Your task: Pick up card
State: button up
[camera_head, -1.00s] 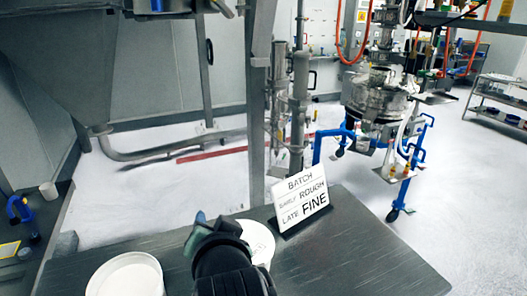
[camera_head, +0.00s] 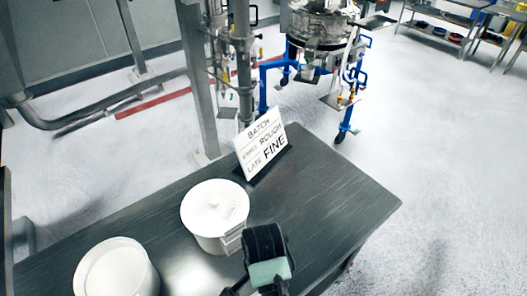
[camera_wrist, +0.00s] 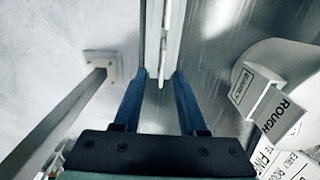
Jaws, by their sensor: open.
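The white card (camera_head: 262,148), printed BATCH, ROUGH and FINE, stands tilted back on the dark table in the head view, near its back edge. My gripper (camera_head: 258,288) is at the bottom of the head view, in front of the card and apart from it. In the wrist view my gripper (camera_wrist: 158,82) is open, its two blue fingers spread. A pale narrow strip shows between and beyond the fingers; I cannot tell what it is. A white printed surface (camera_wrist: 290,160) reading ROUGH shows at the lower right of the wrist view, partly cut off.
A lidded white pot (camera_head: 213,208) stands left of the card, and a second white container (camera_head: 115,272) is at the lower left. A pot labelled ROUGH (camera_wrist: 258,75) shows in the wrist view. The dark table (camera_head: 330,200) is clear right of the card. A metal post rises behind.

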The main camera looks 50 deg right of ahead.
jog(key=shift+w+d+f+p, duration=0.1)
jog(key=shift+f+p, duration=0.3)
jog(key=shift+f, duration=1.1)
jog(key=shift+d+f+p, duration=0.1)
jog(key=shift+f+p, duration=0.25)
jog(key=shift+f, duration=1.1)
grip_shut()
